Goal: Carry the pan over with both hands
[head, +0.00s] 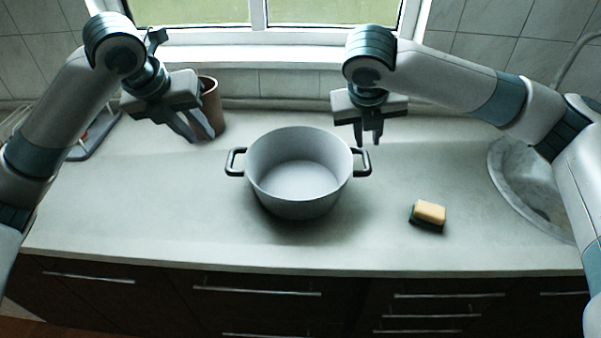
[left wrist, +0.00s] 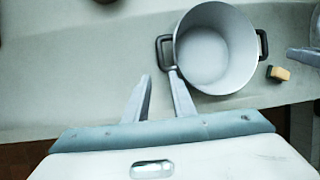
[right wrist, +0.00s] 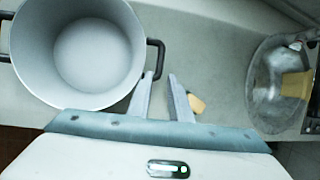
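A grey enamel pan (head: 300,185) with two dark side handles stands upright on the counter in the middle of the head view. My left gripper (head: 199,137) is open and empty, up and to the left of the pan's left handle (head: 235,162). In the left wrist view its fingers (left wrist: 160,88) are apart, with that handle (left wrist: 165,52) beyond them. My right gripper (head: 370,142) is open and empty, above and near the right handle (head: 362,162). In the right wrist view that handle (right wrist: 156,58) lies just beyond the fingers (right wrist: 162,80).
A yellow and green sponge (head: 428,215) lies right of the pan. A round metal sink (head: 530,185) is at the far right. A brown pot (head: 211,103) stands behind my left gripper. The counter (head: 130,215) is clear at front left.

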